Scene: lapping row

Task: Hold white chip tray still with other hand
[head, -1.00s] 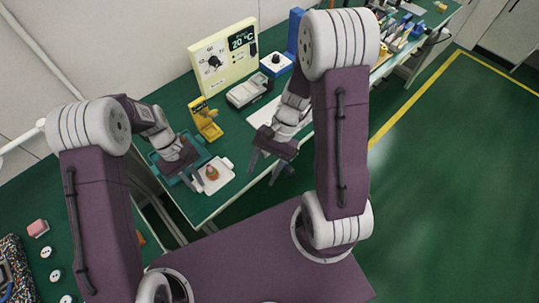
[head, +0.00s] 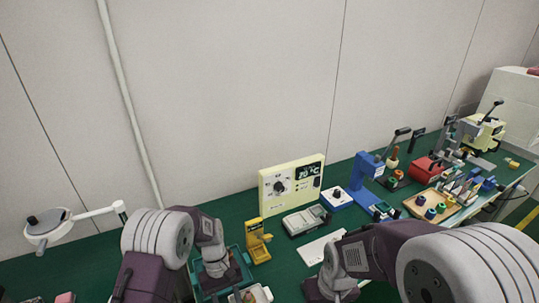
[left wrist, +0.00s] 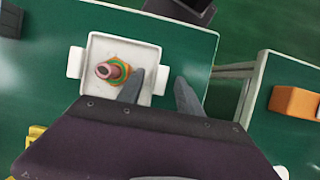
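The white chip tray (left wrist: 98,48) lies on the green bench top in the left wrist view, with a small tab on each of two opposite sides. A stack of pink, green and orange rings (left wrist: 113,70) sits inside it. My left gripper (left wrist: 160,76) is open, one finger over the tray's inside and the other beyond its wall, with a side tab between them. I cannot tell whether the fingers touch it. In the head view only part of the tray (head: 263,294) shows at the bottom edge. My right gripper (head: 331,290) is beside it, its fingertips cut off.
A teal tray (head: 237,262) and a yellow fixture (head: 257,243) stand beside the white tray. A cream panel with a dial and display (head: 291,187), a grey device (head: 307,220) and a white sheet (head: 320,246) lie behind. An orange block (left wrist: 296,102) is on a separate table.

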